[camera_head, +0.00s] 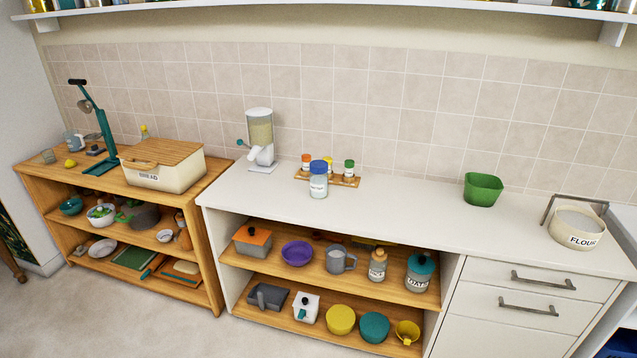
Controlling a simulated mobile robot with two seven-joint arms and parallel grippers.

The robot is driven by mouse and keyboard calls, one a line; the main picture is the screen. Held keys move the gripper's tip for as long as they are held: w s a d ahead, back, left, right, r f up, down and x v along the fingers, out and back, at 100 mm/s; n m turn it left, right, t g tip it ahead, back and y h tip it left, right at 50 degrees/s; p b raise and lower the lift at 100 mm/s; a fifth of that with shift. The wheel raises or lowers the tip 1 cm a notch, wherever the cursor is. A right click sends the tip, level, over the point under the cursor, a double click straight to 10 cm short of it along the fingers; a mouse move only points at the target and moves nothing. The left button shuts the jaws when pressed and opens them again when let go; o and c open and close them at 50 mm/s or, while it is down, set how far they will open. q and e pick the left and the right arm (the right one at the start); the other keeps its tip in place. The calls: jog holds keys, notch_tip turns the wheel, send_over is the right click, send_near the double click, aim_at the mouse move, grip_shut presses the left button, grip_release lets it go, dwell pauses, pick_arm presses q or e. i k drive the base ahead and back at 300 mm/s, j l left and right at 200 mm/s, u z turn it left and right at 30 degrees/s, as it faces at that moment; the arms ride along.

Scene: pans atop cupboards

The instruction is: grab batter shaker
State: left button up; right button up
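No label reading "batter" is legible. A clear jar with a blue lid (319,183) stands upright on the white counter (415,205), in front of the small spice rack; its label is too small to read. On the upper shelf under the counter stand a small labelled jar with a tan lid (377,267) and a larger labelled jar with a teal lid (420,275). I cannot tell for sure which of these is the batter shaker. Neither of my grippers is in view.
A dispenser (260,135), spice rack (347,181), green bowl (482,189) and flour container (577,230) stand on the counter. A bread box (162,170) is on the wooden cupboard at left. Bowls and boxes fill the shelves below. The counter's middle is clear.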

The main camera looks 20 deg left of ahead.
aim_at(317, 183)
jog(key=u, duration=0.45)
jog(key=i+l+u, duration=0.1)
jog(key=i+u, duration=0.25)
jog(key=i+l+u, duration=0.15)
jog(key=u, duration=0.2)
jog(key=i+l+u, duration=0.35)
jog(key=k+j, duration=0.05)
